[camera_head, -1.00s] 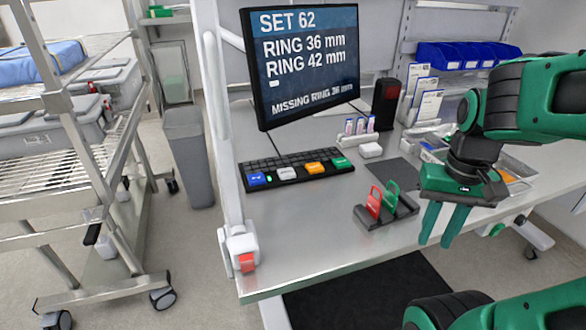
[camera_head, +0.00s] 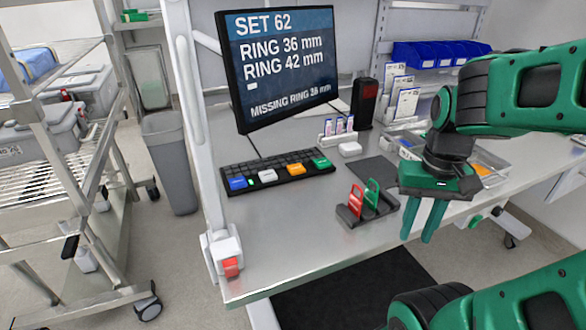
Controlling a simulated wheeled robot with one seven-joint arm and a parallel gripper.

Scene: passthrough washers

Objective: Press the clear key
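A black keyboard (camera_head: 278,172) lies on the metal table below the monitor. Along its front edge are a blue key (camera_head: 238,183), a white key (camera_head: 268,176), an orange key (camera_head: 296,169) and a green key (camera_head: 320,163). Their labels are too small to read, so I cannot tell which is the clear key. The monitor (camera_head: 280,62) reads "SET 62, RING 36 mm, RING 42 mm, MISSING RING 36 mm". My gripper (camera_head: 416,238) points down at the right, well away from the keyboard. Its two green fingers are apart with nothing between them.
A dark holder (camera_head: 368,212) with a red tag (camera_head: 355,200) and a green tag (camera_head: 371,193) stands between the keyboard and my gripper. A white post with a red-fronted box (camera_head: 229,263) stands at the table's left corner. Bare table lies in front of the keyboard.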

